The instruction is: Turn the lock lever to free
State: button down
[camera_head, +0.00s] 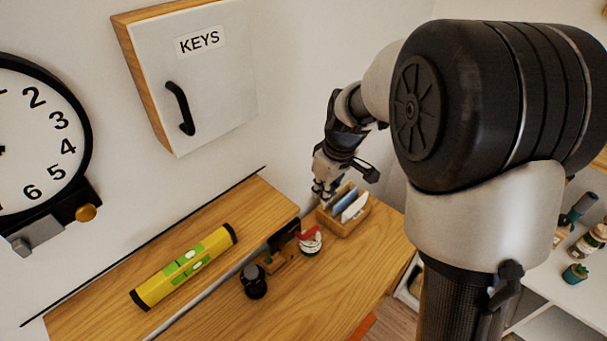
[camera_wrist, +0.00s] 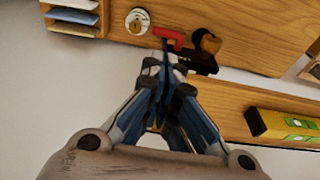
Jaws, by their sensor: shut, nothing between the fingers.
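The lock lever is a small red handle (camera_wrist: 168,36) in the wrist view. It sits beside a round pale lock plate with a brass centre (camera_wrist: 137,21) on the wood surface. In the head view the red lever (camera_head: 307,235) shows on a small white round base (camera_head: 311,246) near the back of the desk. My gripper (camera_wrist: 168,62) is shut and empty, its fingertips just below the lever in the wrist view. In the head view my gripper (camera_head: 321,191) is above and behind the lever and looks apart from it; the exact gap is unclear.
A wooden letter holder with cards (camera_head: 347,209) stands right beside the lever. A dark object (camera_head: 254,281) stands in front on the desk. A yellow spirit level (camera_head: 184,266) lies on the raised shelf at left. A key cabinet (camera_head: 190,75) and clock (camera_head: 35,135) hang on the wall.

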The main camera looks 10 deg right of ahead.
aim_at(314, 227)
jog(key=shift+w+f, duration=0.3)
jog(key=x, duration=1.4)
jog(key=shift+s+d, duration=0.1)
jog(key=shift+f+b, duration=0.15)
jog(key=shift+b, duration=0.4)
jog(key=shift+d+g+y, duration=0.2)
jog(key=shift+g+y, duration=0.1)
jog(key=shift+a, duration=0.1)
jog(key=shift+f+b, duration=0.1)
jog(key=shift+b, duration=0.2)
